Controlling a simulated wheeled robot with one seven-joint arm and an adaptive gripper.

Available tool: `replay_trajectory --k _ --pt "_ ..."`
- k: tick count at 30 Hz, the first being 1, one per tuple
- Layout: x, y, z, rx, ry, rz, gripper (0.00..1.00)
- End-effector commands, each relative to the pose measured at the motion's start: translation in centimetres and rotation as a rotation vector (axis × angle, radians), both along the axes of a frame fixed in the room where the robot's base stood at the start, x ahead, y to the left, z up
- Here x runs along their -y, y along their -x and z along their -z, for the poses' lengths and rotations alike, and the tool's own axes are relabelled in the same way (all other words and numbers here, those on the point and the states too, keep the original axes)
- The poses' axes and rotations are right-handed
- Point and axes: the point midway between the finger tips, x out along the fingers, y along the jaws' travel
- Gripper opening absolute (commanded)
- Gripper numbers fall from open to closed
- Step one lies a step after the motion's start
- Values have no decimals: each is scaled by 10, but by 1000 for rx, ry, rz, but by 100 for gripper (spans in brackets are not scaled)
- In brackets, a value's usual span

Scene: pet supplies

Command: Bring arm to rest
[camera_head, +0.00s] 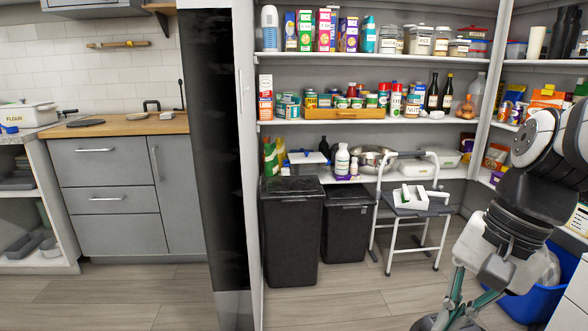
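My arm (520,205) comes in from the right side of the picture and bends down toward the bottom edge. My gripper (452,316) is at the lower right, low over the floor, with teal finger links. Its tips are at the bottom edge of the picture and partly cut off, so I cannot tell whether they are open or shut, or whether anything is between them.
A blue bin (545,290) stands close behind my gripper at the right. A white-framed step stool (408,205) and two black bins (290,235) stand before the pantry shelves (370,122). Grey drawers (105,190) are at the left. The wooden floor (345,303) is clear at the front middle.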

Motion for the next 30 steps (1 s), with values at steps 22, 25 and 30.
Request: replay_trajectory --k 22,25,30 --pt "-19 158 -16 116 268 -762 0" --pt "-19 154 -31 132 274 -757 0" --pt "-18 150 -58 163 287 -750 0"
